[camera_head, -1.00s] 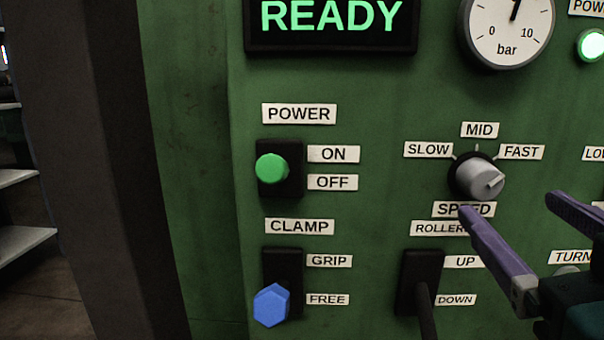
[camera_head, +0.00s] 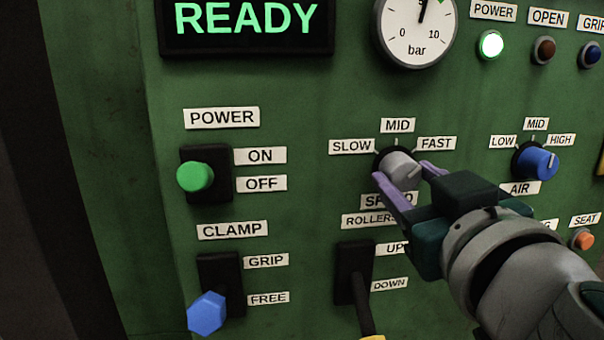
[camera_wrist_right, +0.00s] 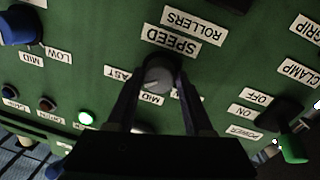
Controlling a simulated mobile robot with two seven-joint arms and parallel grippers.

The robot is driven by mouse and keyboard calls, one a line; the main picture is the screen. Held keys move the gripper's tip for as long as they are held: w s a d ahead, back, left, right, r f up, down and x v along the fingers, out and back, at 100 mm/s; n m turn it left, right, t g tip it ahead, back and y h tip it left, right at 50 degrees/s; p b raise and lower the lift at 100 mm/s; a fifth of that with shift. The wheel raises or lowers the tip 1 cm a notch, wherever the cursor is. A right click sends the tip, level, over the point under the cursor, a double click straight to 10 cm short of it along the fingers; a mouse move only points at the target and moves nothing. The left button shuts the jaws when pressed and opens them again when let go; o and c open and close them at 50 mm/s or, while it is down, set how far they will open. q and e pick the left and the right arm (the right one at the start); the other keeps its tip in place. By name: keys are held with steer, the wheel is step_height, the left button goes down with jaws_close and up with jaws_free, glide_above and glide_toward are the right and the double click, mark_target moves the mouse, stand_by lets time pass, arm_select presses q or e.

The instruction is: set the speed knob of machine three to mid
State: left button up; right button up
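The grey speed knob (camera_head: 402,168) sits on the green machine panel under the SLOW, MID and FAST labels. Its pale pointer mark faces right, towards the FAST side. My right gripper (camera_head: 408,178) reaches in from the lower right, its purple fingers on either side of the knob. In the right wrist view the knob (camera_wrist_right: 158,75) lies between the two dark fingers (camera_wrist_right: 160,82). The fingers look open around it; I cannot tell whether either touches. My left gripper is not in view. No machine number is visible.
Left of the knob are a green power lever (camera_head: 195,176) and a blue clamp lever (camera_head: 207,313). The roller lever (camera_head: 362,300) is below it. A blue air knob (camera_head: 540,161) is to the right. A pressure gauge (camera_head: 416,30) and a lit READY display (camera_head: 246,22) are above.

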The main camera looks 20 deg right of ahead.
jaws_close()
steer(key=shift+n, duration=0.3)
steer(key=n, duration=0.4)
steer(key=shift+n, duration=0.3)
steer(key=n, duration=0.3)
steer(key=shift+d+n+t, duration=0.1)
steer(key=shift+n+t, duration=0.2)
steer(key=shift+n, duration=0.6)
steer(key=o, duration=0.5)
jaws_free()
